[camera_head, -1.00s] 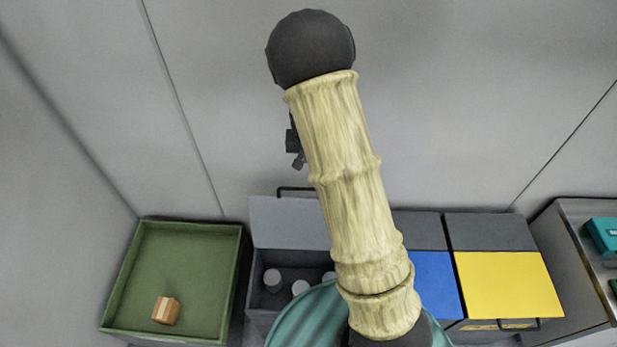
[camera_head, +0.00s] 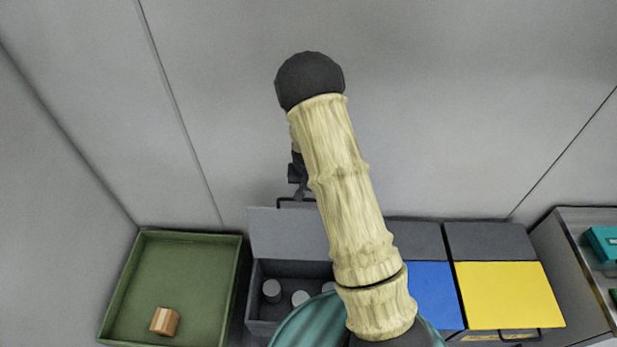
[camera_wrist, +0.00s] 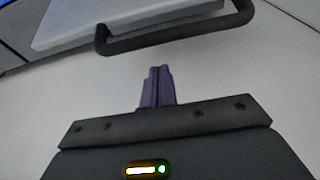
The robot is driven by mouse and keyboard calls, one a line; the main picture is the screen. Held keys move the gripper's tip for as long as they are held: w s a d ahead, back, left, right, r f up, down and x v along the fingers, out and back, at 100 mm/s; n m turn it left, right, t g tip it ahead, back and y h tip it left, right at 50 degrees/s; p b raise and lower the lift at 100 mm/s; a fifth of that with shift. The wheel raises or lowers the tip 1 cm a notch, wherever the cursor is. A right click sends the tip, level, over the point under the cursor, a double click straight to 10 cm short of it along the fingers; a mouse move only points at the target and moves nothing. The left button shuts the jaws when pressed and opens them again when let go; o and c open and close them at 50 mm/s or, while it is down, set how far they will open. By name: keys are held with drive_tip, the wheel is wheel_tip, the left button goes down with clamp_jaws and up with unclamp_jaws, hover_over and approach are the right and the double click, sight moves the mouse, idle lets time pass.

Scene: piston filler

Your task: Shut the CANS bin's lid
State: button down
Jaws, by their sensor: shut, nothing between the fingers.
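An open grey bin (camera_head: 256,300) holds several pale round-topped cans (camera_head: 271,291); no label on it is readable, but it is the only open one. Its light grey lid (camera_head: 285,232) stands raised at the back, with a dark bar handle (camera_head: 284,203) at its top edge. My arm hides the lid's right part. My gripper (camera_head: 299,186) is just above the handle in the head view, partly behind my arm. In the wrist view its purple fingers (camera_wrist: 157,84) are shut and empty, apart from the handle (camera_wrist: 180,38) and the lid (camera_wrist: 130,16).
A blue-lidded bin (camera_head: 434,290) and a yellow-lidded bin (camera_head: 508,290) stand closed to the right. A green tray (camera_head: 180,255) with a small brown block (camera_head: 164,321) lies to the left. A pale wall (camera_head: 450,100) rises behind. A counter (camera_head: 575,235) stands at far right.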

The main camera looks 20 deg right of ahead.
drive_tip(key=s, duration=0.2)
drive_tip(key=shift+s+a+r, duration=0.2)
drive_tip(key=shift+s+a, duration=0.1)
drive_tip(key=shift+a, duration=0.1)
